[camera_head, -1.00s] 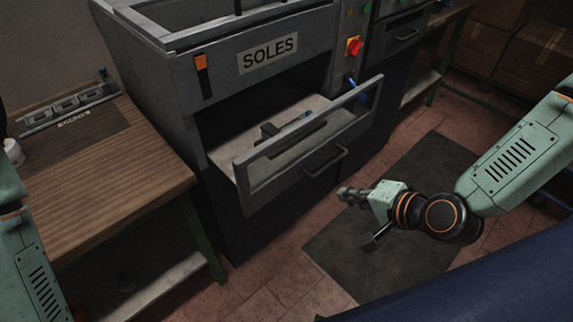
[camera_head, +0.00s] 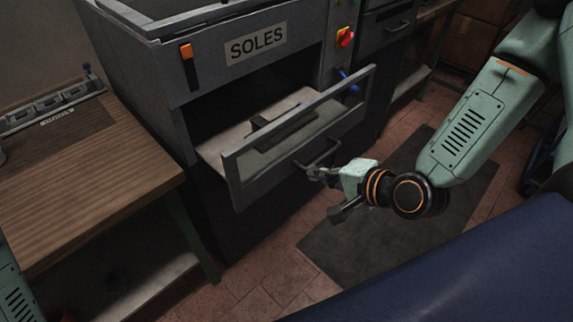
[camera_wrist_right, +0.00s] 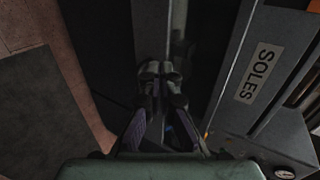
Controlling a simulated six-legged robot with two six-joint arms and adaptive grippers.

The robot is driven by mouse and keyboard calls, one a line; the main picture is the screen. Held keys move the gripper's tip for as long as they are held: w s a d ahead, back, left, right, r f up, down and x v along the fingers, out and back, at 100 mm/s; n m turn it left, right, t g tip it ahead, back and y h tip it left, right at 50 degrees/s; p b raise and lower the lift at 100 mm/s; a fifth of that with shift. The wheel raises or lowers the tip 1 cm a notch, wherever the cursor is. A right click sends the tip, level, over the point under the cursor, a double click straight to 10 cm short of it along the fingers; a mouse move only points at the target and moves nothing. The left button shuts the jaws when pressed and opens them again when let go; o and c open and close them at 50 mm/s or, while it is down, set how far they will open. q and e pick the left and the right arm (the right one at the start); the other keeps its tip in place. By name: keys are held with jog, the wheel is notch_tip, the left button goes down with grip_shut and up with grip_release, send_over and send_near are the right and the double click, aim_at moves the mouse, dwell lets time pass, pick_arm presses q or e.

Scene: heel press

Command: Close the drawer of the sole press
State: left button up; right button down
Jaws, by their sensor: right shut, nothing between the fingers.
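The sole press (camera_head: 140,75) is a grey machine with a SOLES label (camera_head: 256,44). Its drawer (camera_head: 238,172) is pulled out, and its inside shows behind the front panel. The drawer's dark handle (camera_head: 325,152) is on the front panel. My right gripper (camera_head: 312,173) is shut and empty, with its fingertips close to the front panel just below the handle; I cannot tell whether they touch. In the right wrist view the shut fingers (camera_wrist_right: 158,72) point at the drawer's grey front (camera_wrist_right: 152,28). My left gripper is out of view; only part of my left arm shows at the lower left.
A wooden bench (camera_head: 85,180) stands left of the press. A red knob (camera_head: 346,37) and a blue part (camera_head: 350,85) are on the press's right side. A dark mat (camera_head: 345,245) covers the floor in front. A second grey machine (camera_head: 385,60) stands at the right.

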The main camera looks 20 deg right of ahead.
jog(key=b, duration=0.3)
send_near(279, 159)
jog(key=x, duration=0.5)
jog(key=shift+f, duration=0.4)
jog(key=shift+w+a, duration=0.35)
jog(key=shift+w, duration=0.2)
jog(key=shift+s+d, duration=0.1)
jog(key=shift+d, duration=0.05)
